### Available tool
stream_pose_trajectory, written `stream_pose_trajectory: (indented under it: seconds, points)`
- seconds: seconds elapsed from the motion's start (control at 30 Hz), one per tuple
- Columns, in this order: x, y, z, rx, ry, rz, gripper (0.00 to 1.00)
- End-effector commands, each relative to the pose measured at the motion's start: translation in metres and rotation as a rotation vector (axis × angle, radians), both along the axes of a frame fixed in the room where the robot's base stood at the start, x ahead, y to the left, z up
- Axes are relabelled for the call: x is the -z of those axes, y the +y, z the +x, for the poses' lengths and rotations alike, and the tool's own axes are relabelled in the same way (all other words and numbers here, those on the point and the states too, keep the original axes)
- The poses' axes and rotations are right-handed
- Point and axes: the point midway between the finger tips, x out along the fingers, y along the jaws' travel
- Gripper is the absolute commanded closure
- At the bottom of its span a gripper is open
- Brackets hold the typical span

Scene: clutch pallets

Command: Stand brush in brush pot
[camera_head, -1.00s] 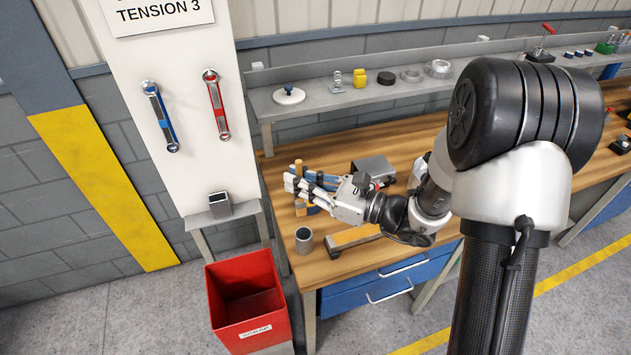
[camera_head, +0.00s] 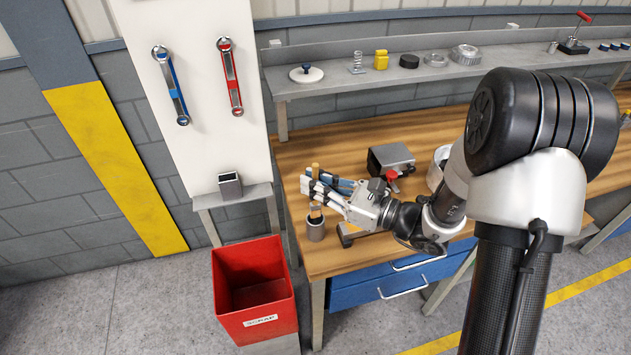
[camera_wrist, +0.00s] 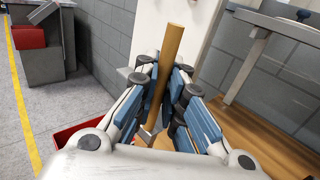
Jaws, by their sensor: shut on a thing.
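The brush (camera_wrist: 168,62) has a plain wooden handle and stands roughly upright between the fingers in the wrist view. My gripper (camera_wrist: 165,92) is shut on that handle. In the head view my gripper (camera_head: 318,188) is at the left end of the workbench, with the handle top (camera_head: 315,168) showing above the fingers. The brush pot (camera_head: 315,231) is a small grey cylinder on the bench, directly below the gripper in the picture. The brush's lower end shows at the pot's mouth; I cannot tell how deep it sits.
A grey metal block (camera_head: 389,158) stands behind the arm on the wooden bench (camera_head: 330,260). A red scrap bin (camera_head: 254,290) is on the floor at left. A grey shelf (camera_head: 340,85) with small parts runs along the back. A little box (camera_head: 230,186) sits on a side ledge.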

Motion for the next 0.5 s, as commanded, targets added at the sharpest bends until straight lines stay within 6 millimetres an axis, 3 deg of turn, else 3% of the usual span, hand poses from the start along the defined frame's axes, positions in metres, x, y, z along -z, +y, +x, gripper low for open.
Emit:
stream_pose_trajectory:
  seconds: [0.5]
  points:
    - [0.042, 0.000, 0.000, 0.000, 0.000, 0.000, 1.00]
